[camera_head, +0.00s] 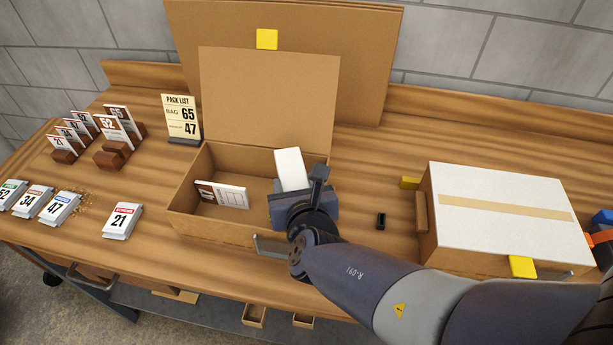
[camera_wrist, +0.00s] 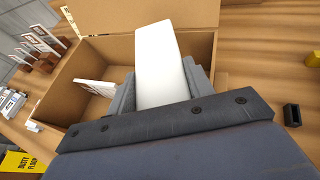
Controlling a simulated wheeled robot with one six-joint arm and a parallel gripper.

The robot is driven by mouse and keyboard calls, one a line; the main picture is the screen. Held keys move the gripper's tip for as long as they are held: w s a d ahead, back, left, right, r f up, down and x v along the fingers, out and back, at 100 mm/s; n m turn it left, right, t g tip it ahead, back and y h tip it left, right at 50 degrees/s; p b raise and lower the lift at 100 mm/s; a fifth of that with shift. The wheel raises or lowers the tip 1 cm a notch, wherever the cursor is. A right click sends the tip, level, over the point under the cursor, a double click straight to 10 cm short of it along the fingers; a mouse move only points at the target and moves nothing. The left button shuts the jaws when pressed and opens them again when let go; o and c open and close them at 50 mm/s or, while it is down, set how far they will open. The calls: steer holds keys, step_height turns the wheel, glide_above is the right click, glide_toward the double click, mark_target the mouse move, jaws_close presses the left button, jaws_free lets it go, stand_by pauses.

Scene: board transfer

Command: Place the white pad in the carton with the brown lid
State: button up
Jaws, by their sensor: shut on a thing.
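The carton with the brown lid (camera_head: 268,90) stands open in the middle of the bench, its lid raised at the back. My gripper (camera_head: 303,190) is at the carton's right part, shut on the white pad (camera_head: 291,168). In the wrist view the white pad (camera_wrist: 160,55) sticks out between the fingers, over the carton's inside (camera_wrist: 105,50). How far it is above the carton floor is hard to tell. A white card-like packet (camera_head: 222,194) lies in the carton's left part. The near right part of the carton is hidden behind my gripper and arm.
A closed carton with a white lid (camera_head: 505,205) stands at the right. A small black holder (camera_head: 381,221) lies between the cartons. A pack list sign (camera_head: 181,118) stands behind left. Numbered packets (camera_head: 122,221) lie at the left, with others in brown stands (camera_head: 112,154).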

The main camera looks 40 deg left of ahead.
steer(key=shift+f, duration=0.2)
steer(key=shift+f+b, duration=0.3)
steer(key=shift+b, duration=0.2)
steer(key=shift+f, duration=0.1)
steer(key=o, duration=0.9)
steer(key=shift+o, duration=0.2)
steer(key=shift+r+p, duration=0.5)
steer(key=shift+s+d+r, duration=0.2)
steer(key=shift+r, duration=0.05)
steer(key=p+v, duration=0.2)
steer(key=v, duration=0.9)
steer(key=shift+d, duration=0.25)
